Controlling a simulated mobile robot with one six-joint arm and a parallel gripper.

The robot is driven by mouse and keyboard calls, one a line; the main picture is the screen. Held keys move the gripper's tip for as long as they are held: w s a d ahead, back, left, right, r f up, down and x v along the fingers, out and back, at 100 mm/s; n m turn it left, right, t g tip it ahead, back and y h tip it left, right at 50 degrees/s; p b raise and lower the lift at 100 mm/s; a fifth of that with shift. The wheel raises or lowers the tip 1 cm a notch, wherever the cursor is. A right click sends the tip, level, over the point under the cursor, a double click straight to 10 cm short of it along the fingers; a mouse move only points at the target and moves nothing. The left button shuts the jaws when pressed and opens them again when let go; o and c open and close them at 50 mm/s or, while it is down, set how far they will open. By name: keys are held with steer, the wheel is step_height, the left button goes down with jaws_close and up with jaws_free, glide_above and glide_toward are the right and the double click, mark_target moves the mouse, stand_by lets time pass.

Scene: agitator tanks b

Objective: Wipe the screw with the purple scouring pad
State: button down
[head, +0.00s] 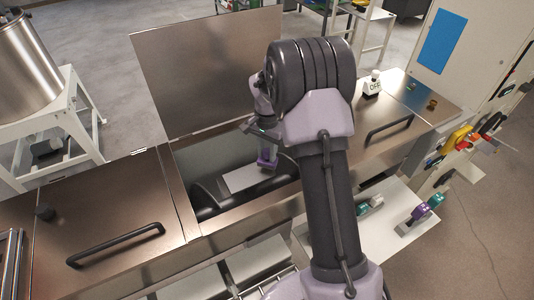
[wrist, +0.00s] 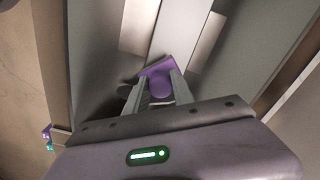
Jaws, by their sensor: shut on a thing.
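My gripper (wrist: 157,84) is shut on the purple scouring pad (wrist: 158,74), which shows between its two fingertips in the wrist view. In the head view the pad (head: 267,163) is down inside the open tank, at the far end of a pale flat surface. The screw appears to be the pale bar (wrist: 178,30) with flat plates at its sides, running away beyond the pad in the wrist view. In the head view its pale part (head: 240,179) lies between dark curved parts. I cannot tell whether the pad touches it. My arm hides part of the tank.
The tank's raised lid (head: 205,75) stands behind the opening. Closed lids with black handles (head: 115,243) flank it. An OFF sign (head: 372,86) stands on the right lid. A white shelf (head: 385,237) at the right front holds purple and teal tools (head: 420,211).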

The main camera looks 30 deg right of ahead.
steer(key=shift+d+r+p, duration=0.15)
steer(key=shift+r+p, duration=0.35)
steer(key=shift+r, duration=0.4)
steer(key=shift+r+p, duration=0.8)
steer(key=shift+r, duration=0.55)
